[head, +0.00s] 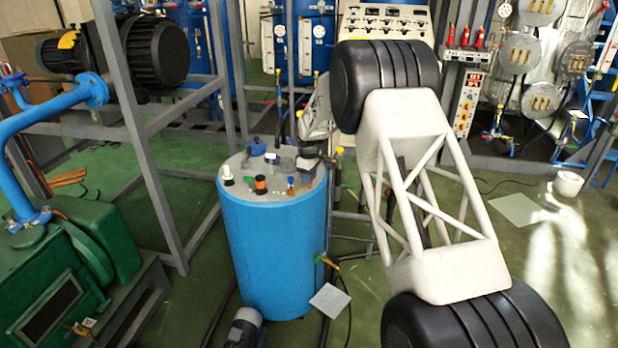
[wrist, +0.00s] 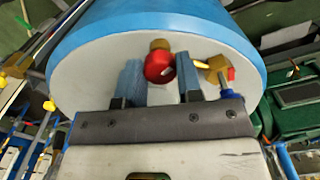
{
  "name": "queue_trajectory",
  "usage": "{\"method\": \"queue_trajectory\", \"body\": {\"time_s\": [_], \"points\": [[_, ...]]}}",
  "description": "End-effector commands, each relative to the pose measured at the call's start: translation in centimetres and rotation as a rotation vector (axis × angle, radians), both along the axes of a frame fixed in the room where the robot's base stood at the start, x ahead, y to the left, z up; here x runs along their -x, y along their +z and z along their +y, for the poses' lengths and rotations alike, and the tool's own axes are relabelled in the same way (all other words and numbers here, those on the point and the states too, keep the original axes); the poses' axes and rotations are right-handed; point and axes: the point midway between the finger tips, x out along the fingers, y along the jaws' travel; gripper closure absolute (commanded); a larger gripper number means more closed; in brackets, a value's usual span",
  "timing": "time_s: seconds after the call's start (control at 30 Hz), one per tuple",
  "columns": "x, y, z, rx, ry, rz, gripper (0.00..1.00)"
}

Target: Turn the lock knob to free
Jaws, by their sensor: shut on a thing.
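The red knob (wrist: 159,67), which appears to be the lock knob, stands on the pale round top (wrist: 90,85) of the blue drum in the wrist view. My gripper (wrist: 160,80) has one finger on each side of this knob and is shut on it. A pale mark shows on the knob's face; which setting it stands at I cannot tell. In the head view, my gripper (head: 306,168) is down at the right part of the top of the blue drum (head: 272,250). The knob is hidden or too small to tell there.
Small fittings crowd the drum top, among them a white-and-black one (head: 227,175) and an orange-and-black one (head: 260,185). In the wrist view, a brass fitting (wrist: 215,66) and a blue one (wrist: 231,97) are close right of my fingers. A grey frame (head: 150,150) stands left.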

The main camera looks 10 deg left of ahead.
Motion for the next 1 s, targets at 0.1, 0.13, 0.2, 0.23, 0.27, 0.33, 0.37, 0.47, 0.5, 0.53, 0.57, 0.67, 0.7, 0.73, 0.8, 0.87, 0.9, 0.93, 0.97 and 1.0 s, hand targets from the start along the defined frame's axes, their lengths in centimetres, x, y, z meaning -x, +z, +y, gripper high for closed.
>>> {"method": "queue_trajectory", "body": {"time_s": [0.1, 0.13, 0.2, 0.23, 0.27, 0.33, 0.37, 0.47, 0.5, 0.53, 0.57, 0.67, 0.7, 0.73, 0.8, 0.87, 0.9, 0.93, 0.97, 1.0], "points": [[-0.03, 0.06, 0.0, 0.0, 0.107, -0.001, 0.9], [-0.03, 0.07, 0.0, -0.001, 0.135, -0.001, 0.9], [-0.04, 0.11, 0.01, -0.001, 0.198, -0.001, 0.9], [-0.04, 0.12, 0.01, -0.001, 0.224, -0.001, 0.9], [-0.04, 0.14, 0.01, -0.001, 0.248, -0.001, 0.9], [-0.04, 0.13, 0.01, -0.001, 0.302, -0.001, 0.9], [-0.04, 0.13, 0.01, -0.001, 0.323, -0.001, 0.9], [-0.03, 0.09, 0.0, 0.0, 0.385, -0.001, 0.9], [-0.03, 0.07, 0.0, 0.0, 0.407, -0.001, 0.9], [-0.03, 0.07, 0.0, 0.0, 0.42, -0.001, 0.9], [-0.03, 0.06, 0.0, 0.0, 0.433, -0.001, 0.9], [-0.03, 0.06, 0.01, 0.0, 0.465, -0.001, 0.9], [-0.04, 0.06, 0.01, 0.0, 0.474, -0.001, 0.9], [-0.05, 0.06, 0.02, 0.0, 0.479, -0.001, 0.9], [-0.05, 0.06, 0.02, 0.0, 0.489, -0.001, 0.9], [-0.05, 0.07, 0.02, 0.0, 0.493, -0.001, 0.9], [-0.05, 0.07, 0.02, 0.0, 0.494, -0.001, 0.9], [-0.05, 0.07, 0.02, 0.0, 0.495, -0.001, 0.9], [-0.05, 0.06, 0.02, 0.0, 0.495, -0.001, 0.9], [-0.05, 0.07, 0.02, 0.0, 0.495, -0.001, 0.9]]}}
